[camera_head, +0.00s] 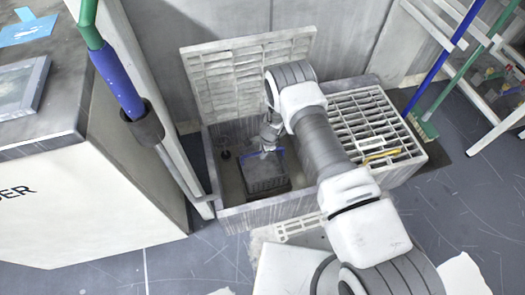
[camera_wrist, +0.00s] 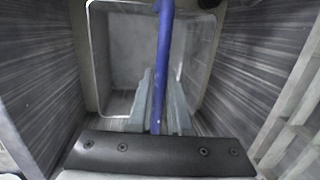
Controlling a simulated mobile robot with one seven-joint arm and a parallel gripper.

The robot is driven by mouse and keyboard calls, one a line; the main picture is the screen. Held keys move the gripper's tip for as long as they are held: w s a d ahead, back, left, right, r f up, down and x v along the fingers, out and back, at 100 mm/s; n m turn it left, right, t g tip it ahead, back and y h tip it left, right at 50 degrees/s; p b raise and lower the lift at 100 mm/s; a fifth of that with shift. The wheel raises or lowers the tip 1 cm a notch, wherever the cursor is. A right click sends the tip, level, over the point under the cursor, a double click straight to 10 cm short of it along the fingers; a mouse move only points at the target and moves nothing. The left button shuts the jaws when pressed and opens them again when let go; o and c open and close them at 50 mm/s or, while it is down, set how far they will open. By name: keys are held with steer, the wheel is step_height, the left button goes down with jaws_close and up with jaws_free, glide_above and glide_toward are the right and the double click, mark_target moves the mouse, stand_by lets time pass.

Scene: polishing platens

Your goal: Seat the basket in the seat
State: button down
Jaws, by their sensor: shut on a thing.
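The basket (camera_head: 266,179) is a dark, open box inside the sunken pit, below my arm in the head view. Its blue bar handle (camera_wrist: 164,45) runs across the wrist view, over the basket's grey inside and pale rim (camera_wrist: 92,50). My gripper (camera_wrist: 159,88) is shut on this handle; in the head view my gripper (camera_head: 268,146) is down in the pit above the basket. The basket looks about level. The seat cannot be made out beneath the basket, and I cannot tell whether the basket's underside touches anything.
The pit's walls (camera_head: 258,213) stand close around the basket. A raised grating lid (camera_head: 245,75) leans behind it, and a flat grating (camera_head: 370,122) covers the right side with a yellow item (camera_head: 382,154) on it. A white cabinet (camera_head: 90,205) stands left.

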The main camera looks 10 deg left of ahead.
steer(key=shift+f, duration=2.25)
steer(key=c, duration=0.8)
jaws_free()
steer(key=shift+o, duration=0.2)
steer(key=d+r+p, duration=0.1)
steer(key=r+p, duration=0.2)
steer(key=r, duration=0.5)
steer(key=s+d+r+p, duration=0.1)
steer(key=r+p, duration=0.3)
steer(key=r, duration=0.5)
steer(key=shift+s+d, duration=0.2)
steer(key=shift+d, duration=0.4)
